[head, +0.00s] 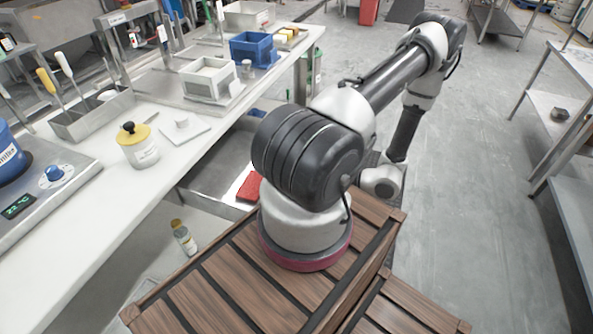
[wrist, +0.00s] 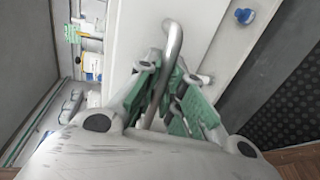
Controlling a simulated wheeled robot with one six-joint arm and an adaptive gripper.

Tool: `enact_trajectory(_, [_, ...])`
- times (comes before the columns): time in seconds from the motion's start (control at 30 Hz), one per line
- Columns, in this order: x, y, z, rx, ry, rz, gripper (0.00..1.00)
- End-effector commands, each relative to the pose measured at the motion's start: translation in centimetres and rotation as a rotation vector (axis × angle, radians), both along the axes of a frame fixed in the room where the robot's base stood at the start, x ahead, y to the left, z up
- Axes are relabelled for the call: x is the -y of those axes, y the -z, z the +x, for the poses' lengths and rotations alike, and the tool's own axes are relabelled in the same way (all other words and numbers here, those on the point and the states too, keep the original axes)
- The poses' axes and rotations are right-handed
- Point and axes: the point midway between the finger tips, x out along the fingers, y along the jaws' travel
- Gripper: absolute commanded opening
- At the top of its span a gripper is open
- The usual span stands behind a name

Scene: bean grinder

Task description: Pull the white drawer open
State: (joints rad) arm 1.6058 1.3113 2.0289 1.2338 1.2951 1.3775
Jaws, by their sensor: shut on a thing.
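In the wrist view my gripper (wrist: 170,88), with green finger pads, is shut on the curved metal handle (wrist: 173,45) of the white drawer (wrist: 127,40). The handle runs between the fingers, and its lower end shows at the right. The drawer's pale front fills the middle of that view. In the head view my arm hides the gripper and the handle.
A white counter (head: 105,200) at the left bears a yellow-lidded jar (head: 138,150), a blue bin (head: 253,50) and a white box (head: 208,79). A small bottle (head: 184,238) stands lower down. A metal table (head: 570,150) is at the far right, with clear floor between.

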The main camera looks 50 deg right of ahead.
Motion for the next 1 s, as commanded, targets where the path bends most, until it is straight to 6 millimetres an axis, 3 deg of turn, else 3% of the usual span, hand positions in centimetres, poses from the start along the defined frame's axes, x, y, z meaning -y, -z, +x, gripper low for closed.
enact_trajectory(0.5, [0.33, 0.04, -0.76, -0.001, 0.0, -0.001, 0.0])
enact_trajectory(0.53, [0.34, 0.04, -0.76, -0.001, 0.0, -0.001, 0.11])
enact_trajectory(0.6, [0.34, 0.04, -0.76, -0.001, 0.0, -0.001, 0.24])
enact_trajectory(0.67, [0.32, 0.03, -0.75, -0.001, 0.0, -0.001, 0.32])
enact_trajectory(1.0, [0.43, -0.05, -0.98, 0.0, 0.001, -0.001, 0.32])
